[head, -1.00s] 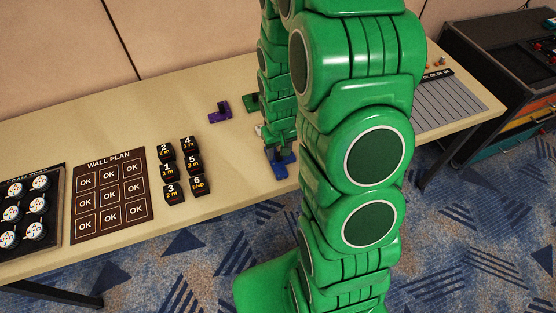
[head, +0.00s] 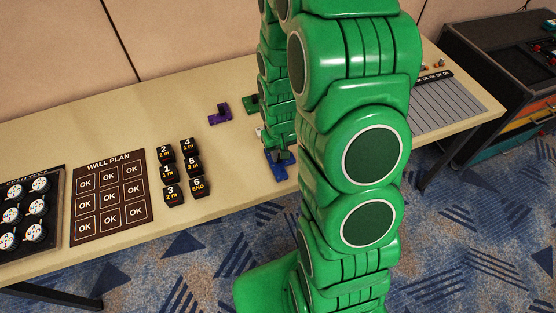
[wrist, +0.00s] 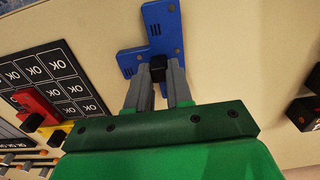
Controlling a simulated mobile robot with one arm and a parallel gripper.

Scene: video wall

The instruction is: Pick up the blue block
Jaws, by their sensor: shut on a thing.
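The blue block (head: 276,168) lies near the front edge of the tan table in the head view, partly hidden by my gripper and arm. In the wrist view the blue block (wrist: 164,30) has a long bar and a shorter arm to the left. My gripper (wrist: 159,68) has its grey fingers at the near end of the block and is shut on it. In the head view my gripper (head: 280,154) points down onto the block. I cannot tell whether the block is clear of the table.
A purple block (head: 219,113) and a partly hidden green block (head: 250,103) lie behind. Several black numbered tiles (head: 181,172) and a brown wall plan board (head: 110,197) lie to the left. In the wrist view a red piece (wrist: 36,107) lies left of my gripper.

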